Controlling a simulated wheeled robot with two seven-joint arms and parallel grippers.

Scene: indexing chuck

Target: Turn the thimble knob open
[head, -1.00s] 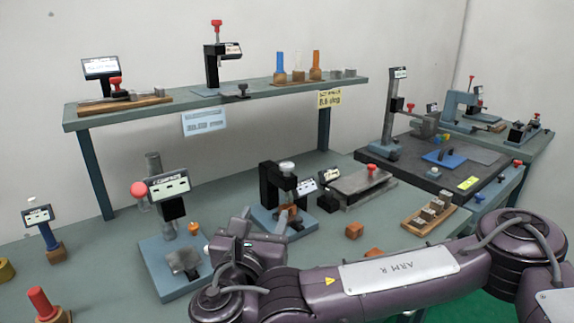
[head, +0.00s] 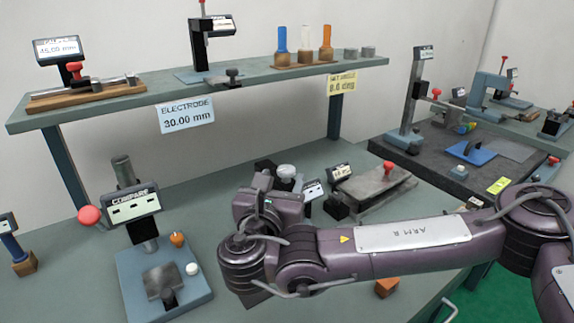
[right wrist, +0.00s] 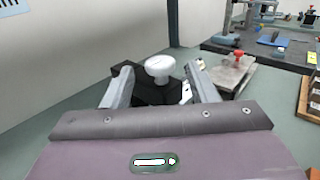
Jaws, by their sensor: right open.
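A white round knob, which I take to be the thimble knob, tops a black stand (head: 265,165). It shows in the head view (head: 287,171) behind my right gripper, and in the right wrist view (right wrist: 159,68). My right gripper (head: 266,186) hides the lower part of the stand. In the right wrist view its two grey fingers (right wrist: 160,80) are spread apart and empty, with the knob showing between and beyond them. I cannot tell how near the tips are to the knob. My left gripper is not in view.
A blue-based comparator (head: 160,283) with a red ball stands to the left. A shelf (head: 200,90) runs behind. An orange block (head: 386,287) lies below my arm.

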